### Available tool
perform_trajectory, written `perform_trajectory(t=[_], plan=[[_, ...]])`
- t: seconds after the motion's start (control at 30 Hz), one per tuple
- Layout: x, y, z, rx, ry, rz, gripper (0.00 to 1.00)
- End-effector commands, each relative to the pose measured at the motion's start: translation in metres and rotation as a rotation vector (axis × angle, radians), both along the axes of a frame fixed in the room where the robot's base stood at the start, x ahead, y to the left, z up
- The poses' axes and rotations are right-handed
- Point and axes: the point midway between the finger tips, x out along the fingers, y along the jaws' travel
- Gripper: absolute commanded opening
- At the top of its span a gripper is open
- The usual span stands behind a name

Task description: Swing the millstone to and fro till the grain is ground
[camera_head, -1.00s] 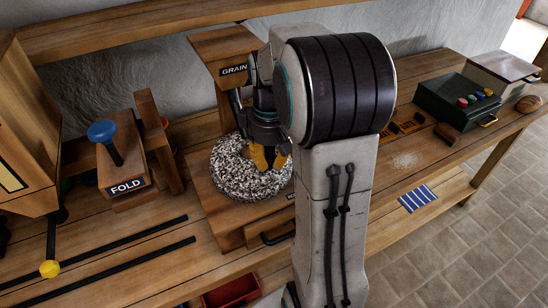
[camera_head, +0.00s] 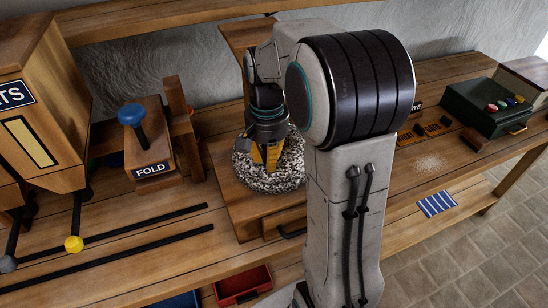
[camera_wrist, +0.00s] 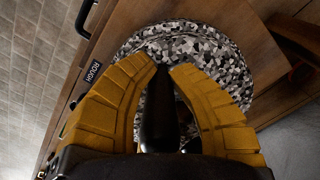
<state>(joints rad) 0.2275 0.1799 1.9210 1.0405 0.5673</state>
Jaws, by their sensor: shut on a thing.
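The speckled black-and-white millstone (camera_head: 268,184) lies on a wooden stand on the bench, partly hidden by my arm. It also shows in the wrist view (camera_wrist: 208,42). My gripper (camera_head: 264,162), with yellow fingers, points down over the stone's left part. In the wrist view, my gripper (camera_wrist: 167,70) has its fingers closed around a dark upright handle (camera_wrist: 160,115) over the stone. My arm hides most of the wooden grain hopper (camera_head: 247,35) behind the stone.
A wooden block marked FOLD (camera_head: 152,170) with a blue knob stands left. A wooden cabinet (camera_head: 50,125) with levers is farther left. A red tray (camera_head: 242,285) is below the bench. A green box (camera_head: 487,105) and a striped cloth (camera_head: 437,203) are right.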

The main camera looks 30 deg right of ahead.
Motion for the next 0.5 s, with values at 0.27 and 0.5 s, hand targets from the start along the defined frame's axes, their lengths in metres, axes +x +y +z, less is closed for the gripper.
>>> perform_trajectory(t=[0.27,0.5], plan=[[0.0027,0.0051,-0.0019,0.002,0.007,-0.08,0.0],[0.0035,0.0058,-0.002,0.002,0.007,-0.097,0.0]])
